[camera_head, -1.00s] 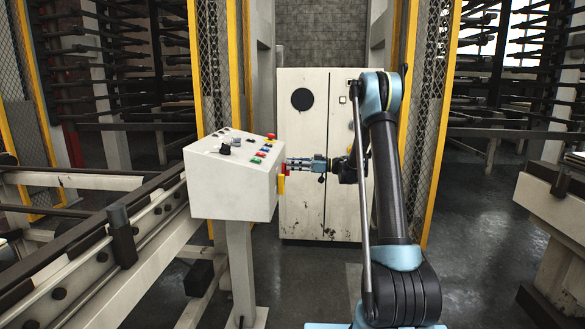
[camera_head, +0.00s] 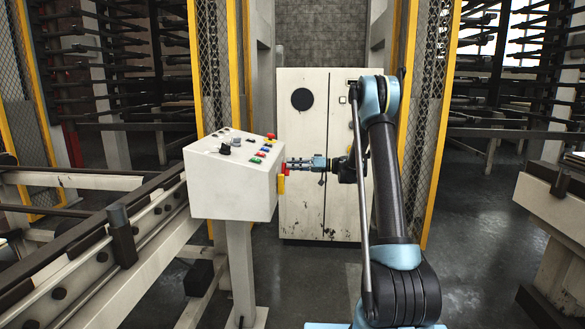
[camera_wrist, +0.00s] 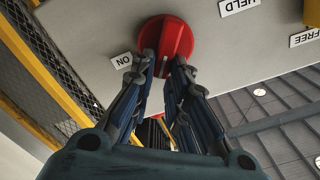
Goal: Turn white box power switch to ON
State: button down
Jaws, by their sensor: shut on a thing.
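The white box (camera_head: 232,190) stands on a post left of my arm, with buttons and knobs on its sloped top. Its power switch is a red rotary knob (camera_wrist: 171,38) on the side face, seen close in the wrist view. An upside-down "ON" label (camera_wrist: 122,61) lies left of the knob there. My gripper (camera_wrist: 163,66) has its two fingers on either side of the knob's raised grip, shut on it. In the head view my gripper (camera_head: 288,164) reaches the box's right side from the right. The fingertips partly hide the knob's lower edge.
A yellow part (camera_wrist: 312,12) sits on the same face near the "HELD" (camera_wrist: 238,5) and "FREE" (camera_wrist: 304,38) labels. A tall white cabinet (camera_head: 300,215) stands behind. Rails lie at left, and open floor (camera_head: 480,225) lies right of my arm.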

jog(key=m, duration=0.3)
jog(key=w+f+m, duration=0.1)
jog(key=m, duration=0.3)
jog(key=f+m, duration=0.1)
jog(key=m, duration=0.3)
jog(key=shift+w+d+f, duration=0.15)
jog(key=shift+w, duration=0.1)
dwell(0.4)
jog(key=c, duration=1.6)
grip_release()
jog(key=shift+f, duration=0.15)
jog(key=shift+o, duration=0.2)
